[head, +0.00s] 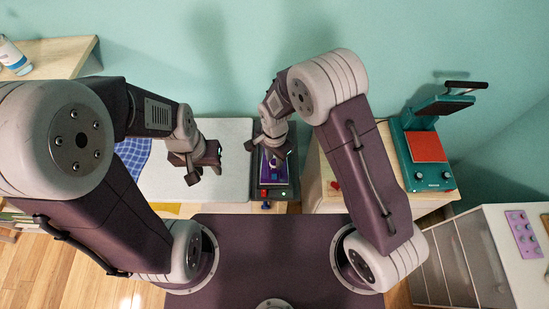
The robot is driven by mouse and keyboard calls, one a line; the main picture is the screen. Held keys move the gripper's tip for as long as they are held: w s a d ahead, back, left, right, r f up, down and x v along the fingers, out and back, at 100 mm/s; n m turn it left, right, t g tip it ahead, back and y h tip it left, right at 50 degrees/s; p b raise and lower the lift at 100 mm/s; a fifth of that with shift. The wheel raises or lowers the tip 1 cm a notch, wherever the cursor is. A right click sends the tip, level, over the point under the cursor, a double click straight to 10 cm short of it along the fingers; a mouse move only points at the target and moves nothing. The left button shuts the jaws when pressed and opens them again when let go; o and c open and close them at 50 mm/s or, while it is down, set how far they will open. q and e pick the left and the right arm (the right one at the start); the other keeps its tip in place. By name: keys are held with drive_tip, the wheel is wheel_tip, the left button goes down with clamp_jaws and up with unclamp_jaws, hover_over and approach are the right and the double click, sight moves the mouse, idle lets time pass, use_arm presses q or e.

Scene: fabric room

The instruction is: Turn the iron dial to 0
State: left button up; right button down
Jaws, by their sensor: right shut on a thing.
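A purple piece, apparently the iron (271,172), sits in a dark station (291,170) at the middle of the head view. My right gripper (268,150) is over it from above and is shut on its upper part. The fingers cover that spot, so the dial and its setting cannot be read. The station's front edge has a red light, a green light and a small blue knob (265,205). My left gripper (205,172) is open and empty over the pale board (232,185), left of the station.
A blue checked cloth (134,157) lies on the board's left. A teal heat press (428,147) with a red plate stands on a wooden cabinet at right. A bottle (13,57) stands on a shelf at upper left. A white drawer unit (500,260) is at lower right.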

drive_tip(key=n, duration=0.3)
drive_tip(key=shift+a+n, duration=0.1)
drive_tip(key=shift+n, duration=0.2)
drive_tip(key=n, duration=0.3)
drive_tip(key=shift+w+n+b, duration=0.1)
drive_tip(key=shift+n+b, duration=0.2)
drive_tip(key=shift+b, duration=0.1)
drive_tip(key=n, duration=0.6)
drive_tip(key=n+b, duration=0.1)
drive_tip(key=n, duration=0.5)
drive_tip(key=shift+r+n, duration=0.1)
drive_tip(key=shift+n, duration=0.2)
drive_tip(key=n, duration=0.6)
drive_tip(key=shift+n, duration=0.4)
drive_tip(key=c, duration=1.1)
unclamp_jaws()
drive_tip(key=shift+o, duration=0.2)
